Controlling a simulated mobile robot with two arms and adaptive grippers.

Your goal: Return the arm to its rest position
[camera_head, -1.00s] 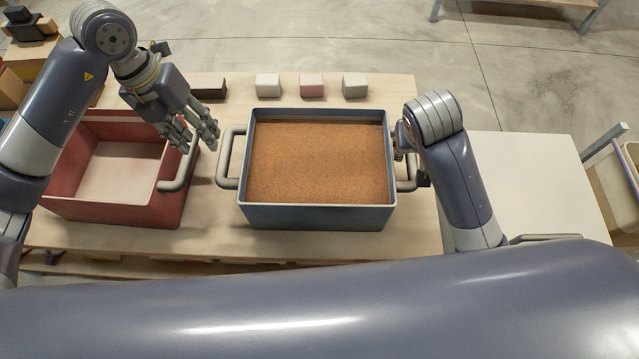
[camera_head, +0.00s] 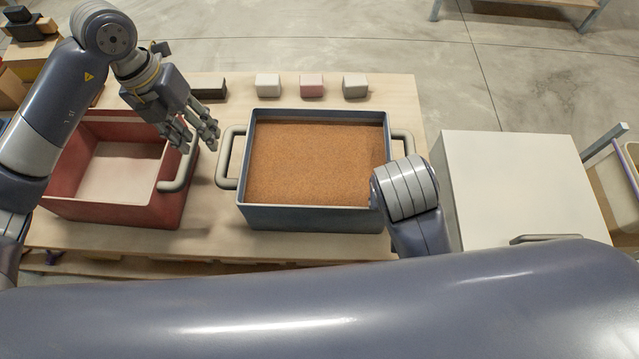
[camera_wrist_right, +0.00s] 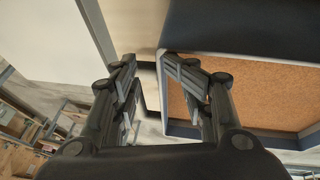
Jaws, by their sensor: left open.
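My left gripper (camera_head: 200,136) is open and empty, hanging over the right side of the red bin (camera_head: 160,215), above its handle. My right arm (camera_head: 408,195) is bent at the right side of the blue bin (camera_head: 315,217). Its gripper is hidden behind the arm in the head view. In the right wrist view my right gripper (camera_wrist_right: 149,60) has its fingers apart with nothing between them. The blue bin, filled with brown grain (camera_head: 315,165), shows to the right of those fingers in that view.
Several small blocks, including a pink one (camera_head: 312,85), stand along the back of the wooden table (camera_head: 405,95). A white cabinet (camera_head: 520,185) stands to the right. The red bin looks empty.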

